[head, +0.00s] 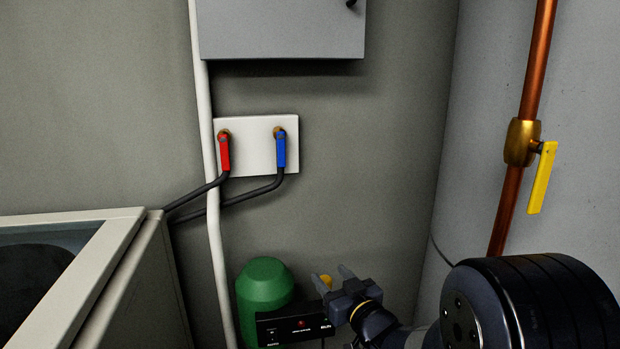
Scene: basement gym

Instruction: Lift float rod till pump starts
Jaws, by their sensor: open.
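A green rounded cylinder (264,290), possibly the pump, stands low in the corner area. A small yellow-orange knob (326,281), possibly the top of the float rod, shows beside my gripper's fingers. My gripper (333,278) is open, its fingers pointing up and left near the knob. I cannot tell whether the knob lies between the fingers or behind them. Any rod below it is hidden by the gripper and box.
A pale open-topped appliance (125,240) fills the left. A white pipe (212,240) runs down the wall. A plate with red (225,153) and blue (280,150) valves hangs under a grey cabinet (280,30). A copper pipe (507,215) with a yellow lever (541,180) is at right.

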